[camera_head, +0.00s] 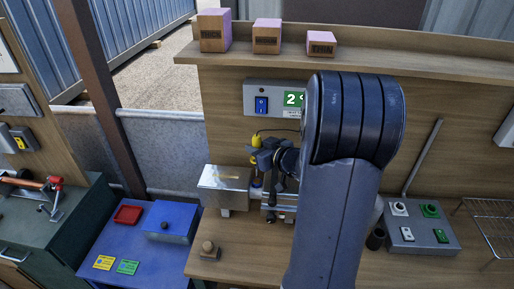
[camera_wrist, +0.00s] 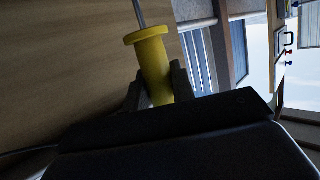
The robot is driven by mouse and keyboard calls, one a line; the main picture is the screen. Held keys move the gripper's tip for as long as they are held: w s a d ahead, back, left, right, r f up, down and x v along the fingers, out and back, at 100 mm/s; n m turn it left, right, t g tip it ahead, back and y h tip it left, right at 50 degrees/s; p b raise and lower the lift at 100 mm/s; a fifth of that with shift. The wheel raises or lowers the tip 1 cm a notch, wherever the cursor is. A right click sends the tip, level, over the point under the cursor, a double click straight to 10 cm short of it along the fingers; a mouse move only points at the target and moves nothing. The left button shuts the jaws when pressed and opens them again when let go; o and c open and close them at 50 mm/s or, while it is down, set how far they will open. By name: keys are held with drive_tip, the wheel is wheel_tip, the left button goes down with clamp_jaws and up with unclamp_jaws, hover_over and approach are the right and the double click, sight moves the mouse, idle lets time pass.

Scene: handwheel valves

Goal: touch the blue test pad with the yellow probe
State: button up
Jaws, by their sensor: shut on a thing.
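The yellow probe (camera_head: 256,138) is at my gripper (camera_head: 262,157) in the head view, with a dark cord running right from its top. In the wrist view, the probe (camera_wrist: 153,62) has a flanged yellow handle and a thin metal rod. My gripper (camera_wrist: 158,88) is shut on the handle, one finger on each side. A small blue spot (camera_head: 257,182) shows just below my gripper, beside a metal box; I cannot tell whether it is the blue test pad. My arm hides part of the bench, and the probe's tip cannot be made out in the head view.
A metal box (camera_head: 224,185) stands left of my gripper. A wall meter (camera_head: 275,99) has a blue switch and a green display. A wooden knob (camera_head: 208,249) stands in front. A grey control box (camera_head: 421,228) is at right. Wooden blocks sit on the shelf (camera_head: 400,58).

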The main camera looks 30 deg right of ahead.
sight(257, 136)
wheel_tip(257, 136, up, 3)
drive_tip(key=p, duration=0.2)
drive_tip(key=shift+r+p, duration=0.15)
drive_tip(key=shift+p, duration=0.2)
drive_tip(key=shift+r, duration=1.15)
